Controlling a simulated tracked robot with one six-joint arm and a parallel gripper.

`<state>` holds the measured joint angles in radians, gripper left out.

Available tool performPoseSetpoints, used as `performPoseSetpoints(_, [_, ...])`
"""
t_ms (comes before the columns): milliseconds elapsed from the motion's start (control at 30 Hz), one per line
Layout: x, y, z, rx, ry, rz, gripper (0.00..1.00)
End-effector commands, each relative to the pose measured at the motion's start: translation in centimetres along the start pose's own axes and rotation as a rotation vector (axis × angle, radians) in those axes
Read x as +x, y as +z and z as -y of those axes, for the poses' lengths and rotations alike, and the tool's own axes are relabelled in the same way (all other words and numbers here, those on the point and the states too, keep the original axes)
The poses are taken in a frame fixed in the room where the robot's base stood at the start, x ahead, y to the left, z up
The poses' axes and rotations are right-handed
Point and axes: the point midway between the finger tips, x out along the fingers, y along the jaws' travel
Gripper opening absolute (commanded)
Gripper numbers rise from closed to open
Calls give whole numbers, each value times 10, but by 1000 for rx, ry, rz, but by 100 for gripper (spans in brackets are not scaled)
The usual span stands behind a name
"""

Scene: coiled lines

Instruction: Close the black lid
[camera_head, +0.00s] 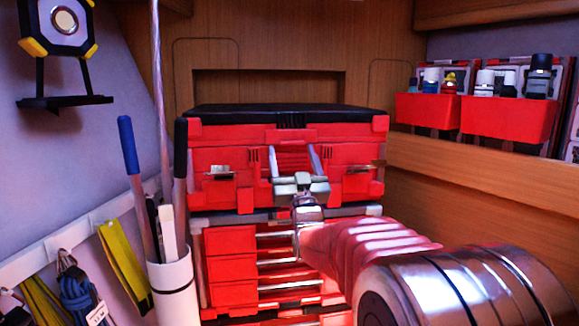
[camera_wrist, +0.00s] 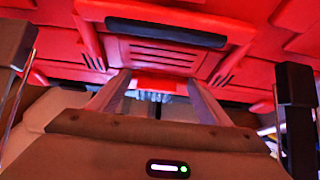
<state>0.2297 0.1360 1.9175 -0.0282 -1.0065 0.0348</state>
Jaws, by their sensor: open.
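The black lid (camera_head: 285,112) lies flat across the top of the red toolbox (camera_head: 222,158) in the head view. No gap between lid and box is visible from here. My gripper (camera_head: 293,152) is in front of the toolbox's middle, below the lid, its two fingers spread apart with nothing held between them. Whether a finger touches the box cannot be told. In the wrist view my gripper (camera_wrist: 153,82) is open, close under the red front of the box. A black handle bar (camera_wrist: 150,23) crosses that front at the top.
Red drawers (camera_head: 231,268) sit under the toolbox. A white holder (camera_head: 174,288) with upright tools stands at the left. Red bins (camera_head: 508,118) sit on a wooden ledge at the right. Straps (camera_head: 124,263) hang at the lower left. A wooden wall is close behind.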

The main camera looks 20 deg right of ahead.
Motion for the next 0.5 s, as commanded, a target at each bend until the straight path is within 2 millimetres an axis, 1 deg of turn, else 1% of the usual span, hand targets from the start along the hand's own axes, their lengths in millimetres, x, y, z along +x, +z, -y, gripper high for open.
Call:
performPoseSetpoints(167, [-10, 0, 0, 0, 1, 1, 72])
performPoseSetpoints(267, [-20, -1, 0, 0, 1, 0, 72])
performPoseSetpoints(500, [-54, 0, 0, 0, 0, 1, 72])
